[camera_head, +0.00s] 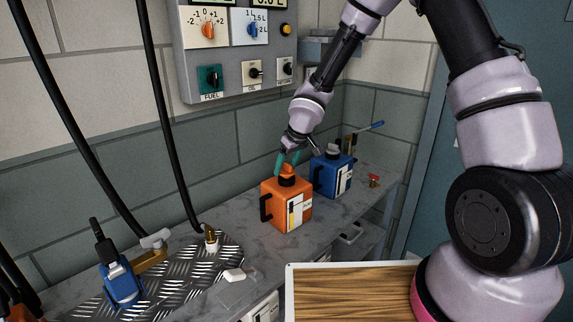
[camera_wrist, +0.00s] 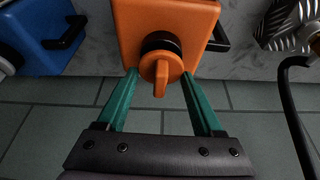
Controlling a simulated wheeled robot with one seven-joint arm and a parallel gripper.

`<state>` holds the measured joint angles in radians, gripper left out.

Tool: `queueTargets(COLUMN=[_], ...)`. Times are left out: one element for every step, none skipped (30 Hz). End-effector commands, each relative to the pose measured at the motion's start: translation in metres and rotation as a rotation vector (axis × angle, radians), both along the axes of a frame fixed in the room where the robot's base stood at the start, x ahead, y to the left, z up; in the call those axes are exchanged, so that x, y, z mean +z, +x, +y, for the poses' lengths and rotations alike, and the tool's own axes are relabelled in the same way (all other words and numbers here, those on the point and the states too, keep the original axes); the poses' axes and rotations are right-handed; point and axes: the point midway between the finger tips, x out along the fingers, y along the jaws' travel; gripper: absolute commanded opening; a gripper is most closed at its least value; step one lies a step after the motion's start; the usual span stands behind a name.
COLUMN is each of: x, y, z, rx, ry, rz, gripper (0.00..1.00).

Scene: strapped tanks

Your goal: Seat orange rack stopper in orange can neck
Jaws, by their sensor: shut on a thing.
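The orange can (camera_head: 287,208) stands upright on the grey counter, with a black handle on its left and a white label on its front. The orange stopper (camera_head: 287,169) is at the can's black neck (camera_head: 287,181). In the wrist view the stopper (camera_wrist: 160,70) overlaps the black neck (camera_wrist: 158,41) on the orange can (camera_wrist: 190,20); I cannot tell how deep it sits. My gripper (camera_head: 288,163) points down with its teal fingers on both sides of the stopper. In the wrist view my gripper (camera_wrist: 159,76) is shut on the stopper's round edge.
A blue can (camera_head: 330,177) stands just right of the orange one. Hoses and a blue nozzle (camera_head: 122,285) are at the left by a metal tread plate (camera_head: 190,275). A control panel (camera_head: 240,50) hangs on the wall behind. A wooden-topped surface (camera_head: 350,293) is in front.

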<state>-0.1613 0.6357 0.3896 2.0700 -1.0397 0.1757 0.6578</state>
Motion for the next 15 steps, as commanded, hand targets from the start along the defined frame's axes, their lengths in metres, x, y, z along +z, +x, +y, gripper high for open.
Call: queueTargets(x=[-0.002, -0.002, -0.003, -0.004, -0.005, -0.006, -0.006, -0.007, -0.008, -0.009, -0.01, -0.011, -0.011, -0.012, -0.013], y=[0.0, 0.0, 0.0, 0.0, 0.0, 0.0, 0.0, 0.0, 0.0, -0.001, -0.001, -0.001, -0.001, 0.0, 0.0], z=[0.0, 0.0, 0.001, 0.001, 0.0, 0.0, 0.0, 0.0, 0.0, 0.0, 0.001, 0.0, 0.0, 0.0, 0.0], rx=[0.001, 0.001, 0.001, 0.001, 0.001, 0.001, 0.001, 0.001, 0.002, 0.002, 0.002, 0.001, 0.001, 0.0, 0.0], ry=[-0.001, -0.001, -0.001, -0.001, 0.0, 0.0, 0.0, 0.0, -0.001, -0.001, -0.001, -0.001, -0.001, -0.001, -0.001], rz=[0.001, 0.001, 0.001, 0.001, 0.0, 0.0, 0.0, 0.0, 0.0, 0.0, 0.0, 0.001, 0.001, 0.001, 0.001], gripper=[0.14, 0.14, 0.14, 0.14, 0.14, 0.14, 0.14, 0.14, 0.14, 0.14, 0.14, 0.14, 0.14, 0.14, 0.14])
